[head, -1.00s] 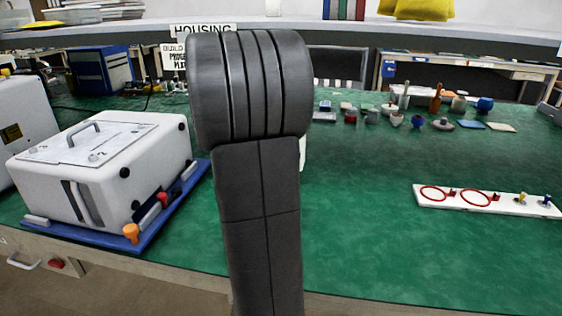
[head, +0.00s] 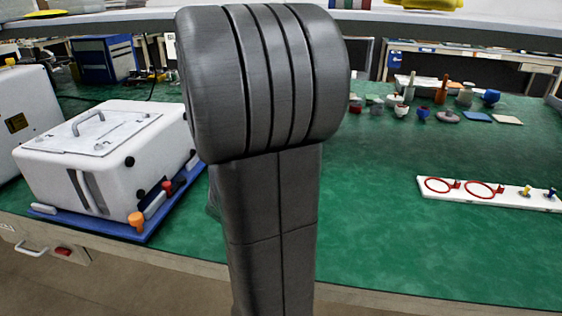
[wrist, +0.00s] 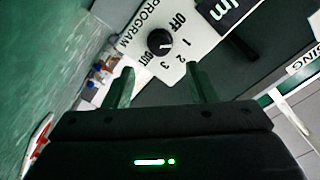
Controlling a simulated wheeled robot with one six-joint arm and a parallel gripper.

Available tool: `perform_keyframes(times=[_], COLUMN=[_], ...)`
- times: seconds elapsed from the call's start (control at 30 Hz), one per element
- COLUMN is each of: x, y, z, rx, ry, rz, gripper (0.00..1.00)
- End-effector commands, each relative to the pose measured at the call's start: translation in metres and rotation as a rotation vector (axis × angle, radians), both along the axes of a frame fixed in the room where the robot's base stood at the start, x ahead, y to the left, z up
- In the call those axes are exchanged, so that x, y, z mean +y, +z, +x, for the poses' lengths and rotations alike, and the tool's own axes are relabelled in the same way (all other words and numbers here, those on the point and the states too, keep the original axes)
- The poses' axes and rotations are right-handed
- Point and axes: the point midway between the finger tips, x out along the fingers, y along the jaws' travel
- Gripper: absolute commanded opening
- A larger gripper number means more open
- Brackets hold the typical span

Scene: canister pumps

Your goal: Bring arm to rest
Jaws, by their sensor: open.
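My arm (head: 270,150) stands upright in the middle of the head view, its thick rounded joint at the top. It hides the middle of the bench, and my gripper does not show there. In the wrist view my gripper (wrist: 160,86) has its two greenish fingers apart, with nothing between them. Beyond the fingertips is a white panel (wrist: 200,38) marked PROGRAM, with a black knob (wrist: 160,42) and the labels OFF, 1, 2, 3 and OUT. I cannot tell how far away the panel is.
On the green bench (head: 390,240), a white case (head: 105,160) sits on a blue base (head: 153,225) at left. A white strip with red rings (head: 510,200) lies at right. Several small items, including a blue-topped one (head: 491,97), stand at the back right. The front right is mostly clear.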

Motion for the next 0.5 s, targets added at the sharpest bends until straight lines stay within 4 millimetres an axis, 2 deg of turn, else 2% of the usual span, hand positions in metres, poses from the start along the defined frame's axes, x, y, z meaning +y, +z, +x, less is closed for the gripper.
perform_keyframes(times=[0.27, 0.37, 0.5], x=[-0.001, -0.002, -0.007], y=[0.000, -0.001, -0.001], z=[0.003, 0.012, 0.034], rx=[0.000, 0.001, 0.001], ry=[0.000, -0.001, -0.002], rz=[0.000, 0.000, -0.001], gripper=[0.51, 0.51, 0.51])
